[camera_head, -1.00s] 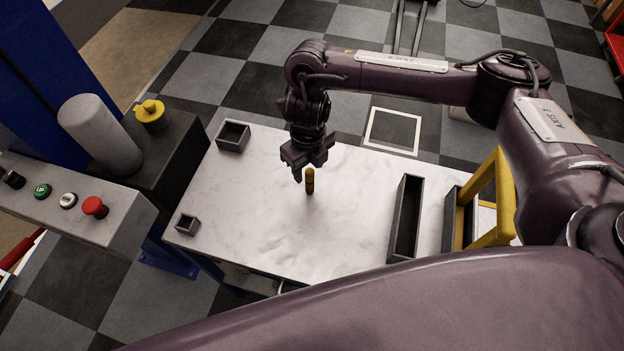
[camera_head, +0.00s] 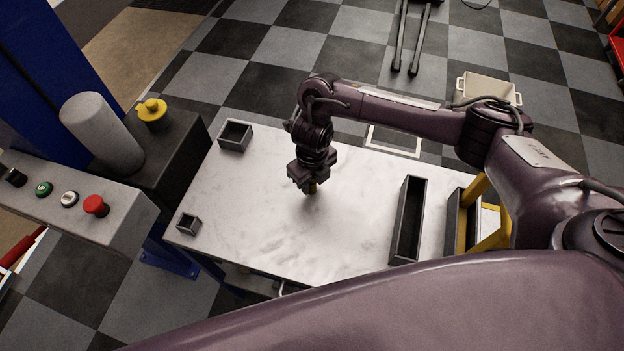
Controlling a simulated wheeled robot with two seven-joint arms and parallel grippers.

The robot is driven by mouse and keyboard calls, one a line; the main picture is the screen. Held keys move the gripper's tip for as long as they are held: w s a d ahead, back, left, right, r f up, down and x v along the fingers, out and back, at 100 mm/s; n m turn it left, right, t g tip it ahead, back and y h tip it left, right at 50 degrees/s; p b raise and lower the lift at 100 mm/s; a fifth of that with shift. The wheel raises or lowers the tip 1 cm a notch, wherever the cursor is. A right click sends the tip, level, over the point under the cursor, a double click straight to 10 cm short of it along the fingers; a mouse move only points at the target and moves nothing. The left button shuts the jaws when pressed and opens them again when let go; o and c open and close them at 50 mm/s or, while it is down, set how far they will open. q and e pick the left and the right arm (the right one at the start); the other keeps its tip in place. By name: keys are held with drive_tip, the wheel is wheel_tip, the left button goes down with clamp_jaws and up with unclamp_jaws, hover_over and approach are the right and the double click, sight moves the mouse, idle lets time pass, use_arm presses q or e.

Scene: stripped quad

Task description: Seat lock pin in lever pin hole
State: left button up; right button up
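My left gripper is not in view.
On the table are a square dark bin (camera_head: 235,136), a small dark box (camera_head: 188,224) and a long dark tray (camera_head: 409,220). A yellow frame (camera_head: 490,240) stands at the right edge. A button panel (camera_head: 75,205) and grey cylinder (camera_head: 100,133) are at the left. The table's middle is clear.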

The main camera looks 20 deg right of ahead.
clamp_jaws()
drive_tip(key=r+p, duration=0.2)
drive_tip(key=r, duration=0.7)
drive_tip(key=shift+w+r, duration=0.15)
drive_tip(key=shift+w, duration=0.05)
wheel_tip(320, 180, up, 11)
drive_tip(key=d+f+n+b, duration=0.2)
drive_tip(key=n+b, duration=0.2)
drive_tip(key=n, duration=1.1)
drive_tip(key=d+f+n+b, duration=0.2)
drive_tip(key=d+n+b, duration=0.1)
drive_tip(key=n, duration=1.3)
drive_tip(key=shift+w+d+n+b, duration=0.2)
drive_tip(key=shift+d+n+b, duration=0.1)
drive_tip(key=shift+b, duration=0.35)
